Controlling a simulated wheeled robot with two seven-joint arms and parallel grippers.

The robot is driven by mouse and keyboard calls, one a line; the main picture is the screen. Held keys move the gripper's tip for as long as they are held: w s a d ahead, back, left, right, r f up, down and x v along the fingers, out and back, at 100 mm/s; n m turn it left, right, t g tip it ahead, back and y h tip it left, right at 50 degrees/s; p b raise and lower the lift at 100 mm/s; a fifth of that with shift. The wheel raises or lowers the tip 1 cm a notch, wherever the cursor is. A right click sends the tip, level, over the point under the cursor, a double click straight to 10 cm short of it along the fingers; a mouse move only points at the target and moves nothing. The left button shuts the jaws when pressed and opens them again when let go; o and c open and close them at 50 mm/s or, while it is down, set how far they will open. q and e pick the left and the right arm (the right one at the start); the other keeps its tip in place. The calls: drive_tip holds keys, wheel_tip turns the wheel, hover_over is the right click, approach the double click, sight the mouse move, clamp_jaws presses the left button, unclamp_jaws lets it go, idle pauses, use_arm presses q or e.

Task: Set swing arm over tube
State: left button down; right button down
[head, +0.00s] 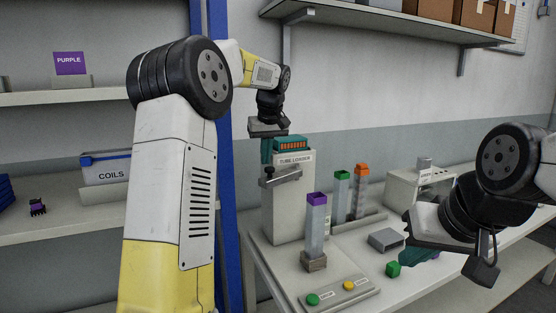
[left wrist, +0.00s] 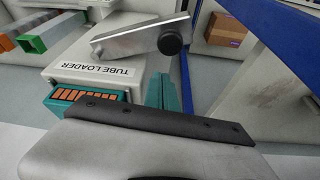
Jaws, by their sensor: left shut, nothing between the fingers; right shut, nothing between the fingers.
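The grey tube loader (head: 285,212) stands on the bench, labelled on its top front. Its metal swing arm (head: 284,176) juts from the upper front, with a black knob at its left end. In the left wrist view the swing arm (left wrist: 132,38) and knob (left wrist: 173,40) show close up. A clear tube with a purple top (head: 316,218) stands upright in a holder before the loader; the bar's free end appears left of and above it. My left gripper (head: 266,156) is shut and empty, teal fingers down beside the loader's top, near the knob. My right gripper (head: 420,254) is shut and empty, low at right.
A teal connector block with orange slots (head: 291,143) sits on the loader's top. Tubes with green (head: 342,190) and orange (head: 361,190) tops stand behind right. A grey open block (head: 385,240) and green cube (head: 393,269) lie on the bench. A blue post (head: 229,150) rises at left.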

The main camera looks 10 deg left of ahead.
use_arm(q)
drive_tip(key=shift+s+d+f, duration=0.1)
drive_tip(key=shift+s+d, duration=0.2)
drive_tip(key=shift+s, duration=0.3)
drive_tip(key=shift+s+d, duration=0.3)
drive_tip(key=shift+s, duration=0.25)
drive_tip(key=shift+s+d+n+y, duration=0.4)
drive_tip(key=shift+s+d+n, duration=0.4)
drive_tip(key=shift+d+n, duration=0.35)
drive_tip(key=d+n+g+y, duration=0.1)
drive_tip(key=d+n+g, duration=0.1)
drive_tip(key=d+n, duration=0.6)
drive_tip(key=shift+s+d+g, duration=0.3)
drive_tip(key=shift+d+g, duration=0.1)
drive_tip(key=shift+d, duration=1)
drive_tip(key=shift+d, duration=0.1)
